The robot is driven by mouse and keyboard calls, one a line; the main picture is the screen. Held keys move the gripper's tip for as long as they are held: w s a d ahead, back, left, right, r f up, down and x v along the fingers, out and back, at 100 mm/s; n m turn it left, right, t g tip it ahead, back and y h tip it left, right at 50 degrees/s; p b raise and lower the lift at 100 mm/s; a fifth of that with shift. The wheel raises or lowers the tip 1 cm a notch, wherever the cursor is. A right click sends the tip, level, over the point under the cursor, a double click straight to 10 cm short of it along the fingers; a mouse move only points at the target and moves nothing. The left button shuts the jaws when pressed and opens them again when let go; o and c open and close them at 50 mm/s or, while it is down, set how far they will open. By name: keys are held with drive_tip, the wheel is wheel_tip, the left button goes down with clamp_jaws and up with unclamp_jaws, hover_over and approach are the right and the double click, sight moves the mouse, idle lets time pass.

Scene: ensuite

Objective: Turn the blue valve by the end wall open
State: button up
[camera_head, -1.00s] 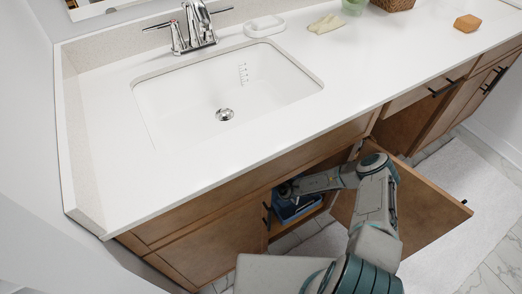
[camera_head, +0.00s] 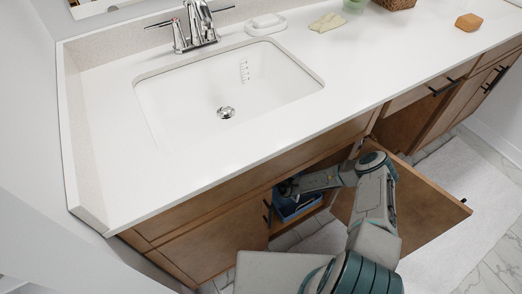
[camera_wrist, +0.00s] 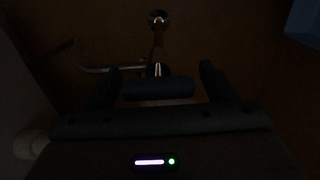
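My gripper (camera_wrist: 158,74) is inside the dark cabinet under the sink. Its two fingers stand wide apart in the wrist view, with a dark rounded shape between and below them. A thin pipe (camera_wrist: 105,69) runs in from the left and meets an upright fitting (camera_wrist: 157,68) just beyond the fingers. A round metal end (camera_wrist: 159,18) shows above that fitting. I cannot make out a blue colour on either, so I cannot tell which is the valve. In the head view, my arm reaches in through the open cabinet, and the gripper is mostly hidden in shadow.
An open cabinet door (camera_head: 425,195) stands right of my arm. A blue bin (camera_head: 292,210) sits inside the cabinet; a blue patch also shows at the wrist view's top right (camera_wrist: 304,22). The countertop (camera_head: 220,165) overhangs the opening. A pale pipe-like shape (camera_wrist: 30,143) is at lower left.

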drive_tip(key=shift+w+d, duration=0.1)
drive_tip(key=shift+d, duration=0.1)
drive_tip(key=p+v, duration=0.1)
drive_tip(key=v, duration=1.2)
drive_tip(key=shift+s+d, duration=0.2)
drive_tip(key=shift+s, duration=0.15)
